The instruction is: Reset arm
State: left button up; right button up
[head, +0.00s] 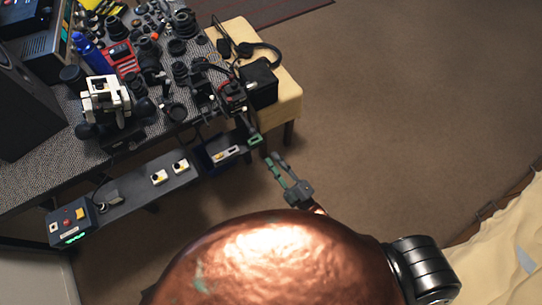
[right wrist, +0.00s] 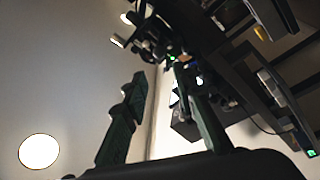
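My right gripper (head: 274,160) is in the head view, out past the front edge of the workbench (head: 28,188), over the brown floor. Its two dark fingers with green pads are spread apart. In the right wrist view the fingers of the right gripper (right wrist: 160,85) stand apart with nothing held between them. My left gripper does not show in either view.
The workbench carries several lens parts, a blue bottle (head: 92,55), a red case (head: 122,58) and a white-and-black device (head: 106,98). A low shelf holds a control box (head: 70,222). A yellow stool (head: 287,92) stands beyond. The floor (head: 400,110) at right is clear.

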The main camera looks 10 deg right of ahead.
jog(key=shift+f, duration=0.1)
dwell(0.4)
